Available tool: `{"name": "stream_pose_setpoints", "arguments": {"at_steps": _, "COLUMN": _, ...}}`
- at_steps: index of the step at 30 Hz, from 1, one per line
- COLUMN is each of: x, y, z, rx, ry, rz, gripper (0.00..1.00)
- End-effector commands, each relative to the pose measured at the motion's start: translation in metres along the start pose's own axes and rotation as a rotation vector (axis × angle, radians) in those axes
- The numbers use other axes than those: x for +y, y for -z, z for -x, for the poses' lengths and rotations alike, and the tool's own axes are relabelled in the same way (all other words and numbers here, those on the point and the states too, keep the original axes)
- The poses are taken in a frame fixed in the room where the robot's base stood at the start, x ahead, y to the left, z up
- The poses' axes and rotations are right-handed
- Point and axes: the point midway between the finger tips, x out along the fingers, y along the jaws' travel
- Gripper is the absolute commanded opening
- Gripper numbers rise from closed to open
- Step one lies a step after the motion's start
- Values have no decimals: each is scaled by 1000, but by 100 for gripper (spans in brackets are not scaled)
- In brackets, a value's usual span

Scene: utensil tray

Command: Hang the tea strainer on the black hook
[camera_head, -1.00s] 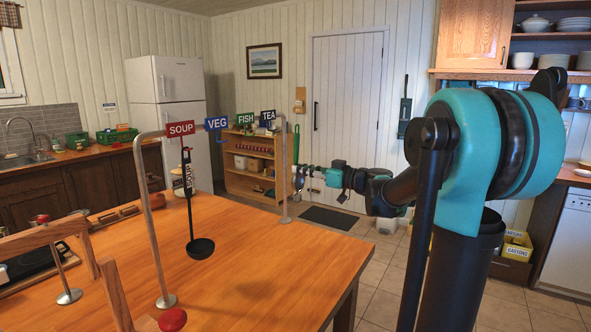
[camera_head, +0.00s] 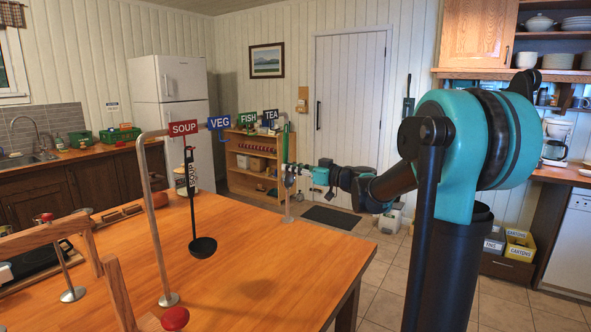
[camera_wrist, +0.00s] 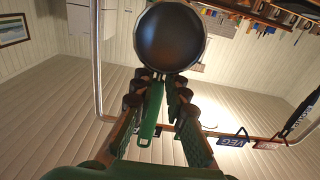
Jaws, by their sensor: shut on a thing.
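My gripper (camera_wrist: 150,105) is shut on the green handle (camera_wrist: 149,122) of the tea strainer, whose round dark bowl (camera_wrist: 170,38) lies just beyond the fingertips in the wrist view. In the head view my gripper (camera_head: 290,176) is at the far end of the rack, and the green handle (camera_head: 285,142) stands upright there, overlapping the rack's far post. I cannot make out the black hook clearly.
The rail also carries SOUP (camera_head: 183,128), VEG (camera_head: 219,123) and FISH (camera_head: 248,117) signs. A black ladle (camera_head: 202,246) hangs under SOUP. The wooden table (camera_head: 260,260) is clear around the ladle. A wooden frame (camera_head: 88,240) stands at front left.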

Motion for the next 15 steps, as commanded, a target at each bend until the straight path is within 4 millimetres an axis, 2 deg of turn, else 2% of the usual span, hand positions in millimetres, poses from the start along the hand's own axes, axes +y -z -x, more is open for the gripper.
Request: {"name": "stream_pose_setpoints", "arguments": {"at_steps": 15, "x": -1, "y": -2, "z": -28, "rx": 0, "ry": 2, "rz": 0, "gripper": 0}}
